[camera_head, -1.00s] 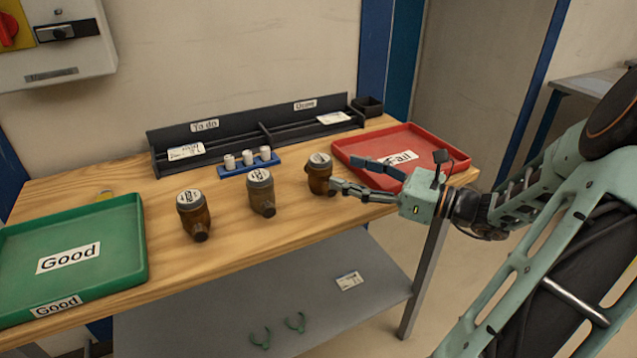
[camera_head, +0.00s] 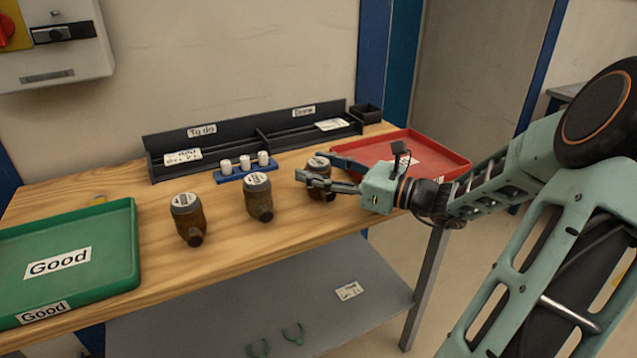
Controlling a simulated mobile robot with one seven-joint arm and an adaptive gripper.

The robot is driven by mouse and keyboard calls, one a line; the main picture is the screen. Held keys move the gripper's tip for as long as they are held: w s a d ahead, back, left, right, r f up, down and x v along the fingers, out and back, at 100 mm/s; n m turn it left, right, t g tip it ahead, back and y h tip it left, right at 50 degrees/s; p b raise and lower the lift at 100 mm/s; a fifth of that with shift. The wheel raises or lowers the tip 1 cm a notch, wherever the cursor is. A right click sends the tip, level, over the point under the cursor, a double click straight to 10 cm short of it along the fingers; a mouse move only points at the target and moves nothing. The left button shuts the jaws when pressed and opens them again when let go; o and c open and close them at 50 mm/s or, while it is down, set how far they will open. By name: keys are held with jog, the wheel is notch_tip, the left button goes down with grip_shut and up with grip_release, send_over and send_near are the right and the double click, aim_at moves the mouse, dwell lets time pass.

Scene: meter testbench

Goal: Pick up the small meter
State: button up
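Three similar brown meters with grey-white lids stand upright in a row on the wooden bench: a left meter (camera_head: 189,220), a middle meter (camera_head: 258,197) and a right meter (camera_head: 319,165). The right one looks slightly smaller than the others. My gripper (camera_head: 312,167) reaches in from the right, with its fingers apart on the near and far sides of the right meter. The near finger hides part of that meter's body. I cannot tell whether either finger touches it.
A green "Good" tray (camera_head: 125,250) lies at the left and a red tray (camera_head: 452,165) at the back right. A blue holder (camera_head: 230,177) with white cylinders and a dark rack (camera_head: 220,145) stand behind the meters. A lower grey shelf (camera_head: 230,310) shows below.

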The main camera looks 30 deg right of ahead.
jog(key=c, duration=1.2)
grip_shut()
jog(key=shift+r, duration=0.15)
jog(key=shift+r+p, duration=0.45)
jog(key=shift+r, duration=0.1)
notch_tip(320, 180, up, 2)
jog(key=shift+r+p, duration=0.2)
jog(key=shift+p, duration=0.55)
jog(key=s+d+r+p, duration=0.2)
jog(key=s+r, duration=0.2)
jog(key=s, duration=0.2)
jog(key=s+d+r+p, duration=0.3)
jog(key=s+r, duration=0.2)
jog(key=s, duration=0.2)
jog(key=shift+r, duration=0.15)
jog(key=shift+s, duration=0.15)
